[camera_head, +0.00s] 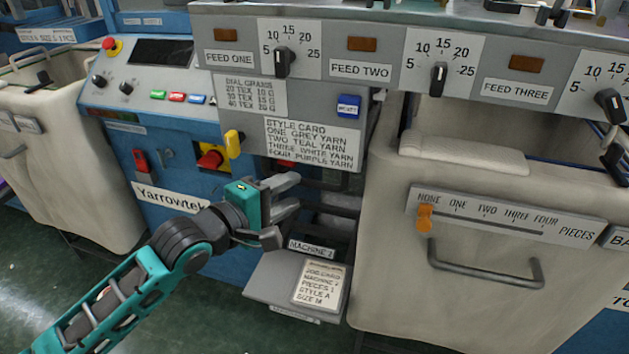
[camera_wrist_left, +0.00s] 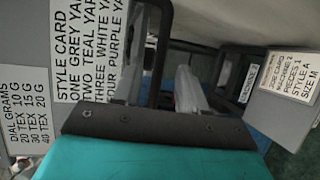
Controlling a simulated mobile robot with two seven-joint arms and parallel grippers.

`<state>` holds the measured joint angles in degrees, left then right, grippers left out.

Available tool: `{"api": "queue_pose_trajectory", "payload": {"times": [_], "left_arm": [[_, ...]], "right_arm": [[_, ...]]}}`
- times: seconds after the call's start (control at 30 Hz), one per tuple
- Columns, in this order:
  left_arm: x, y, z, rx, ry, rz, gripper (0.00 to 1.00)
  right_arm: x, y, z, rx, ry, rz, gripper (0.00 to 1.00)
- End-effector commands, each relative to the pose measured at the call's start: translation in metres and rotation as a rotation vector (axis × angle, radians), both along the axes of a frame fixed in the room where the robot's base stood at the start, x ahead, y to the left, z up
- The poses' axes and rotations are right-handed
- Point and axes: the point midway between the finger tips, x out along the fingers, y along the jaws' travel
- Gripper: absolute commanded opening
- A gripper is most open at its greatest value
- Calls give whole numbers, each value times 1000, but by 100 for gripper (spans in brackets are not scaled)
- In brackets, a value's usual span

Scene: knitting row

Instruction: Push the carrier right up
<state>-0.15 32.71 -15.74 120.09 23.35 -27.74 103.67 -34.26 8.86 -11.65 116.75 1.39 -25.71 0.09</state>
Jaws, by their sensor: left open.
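My left gripper (camera_head: 288,208) is open and empty in the head view, in front of the gap below the style card (camera_head: 312,143). Its pale fingers also show in the wrist view (camera_wrist_left: 163,78), spread apart. A dark bar frame (camera_wrist_left: 163,35) stands between and beyond the fingers there; I cannot tell whether they touch it. No part is clearly marked as the carrier, and I cannot pick it out for certain. My gripper hides part of the space under the panel. My right gripper is not in view.
A yellow lever (camera_head: 233,143) and a blue button (camera_head: 348,106) sit on the panel above. A ledge (camera_head: 268,280) with a job card (camera_head: 319,284) is just below my gripper. A pale bin (camera_head: 390,250) with an orange slider (camera_head: 425,217) stands close on the right.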

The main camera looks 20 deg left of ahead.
Motion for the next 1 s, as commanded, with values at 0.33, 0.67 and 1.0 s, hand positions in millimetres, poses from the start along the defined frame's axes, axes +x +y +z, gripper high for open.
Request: {"api": "queue_pose_trajectory", "payload": {"times": [0.33,0.67,1.0], "left_arm": [[50,-24,-10,0,-2,0,42],[70,-33,-14,1,0,0,42],[70,-33,-14,1,0,0,33]], "right_arm": [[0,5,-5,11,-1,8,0],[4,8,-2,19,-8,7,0],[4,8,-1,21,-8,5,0]]}}
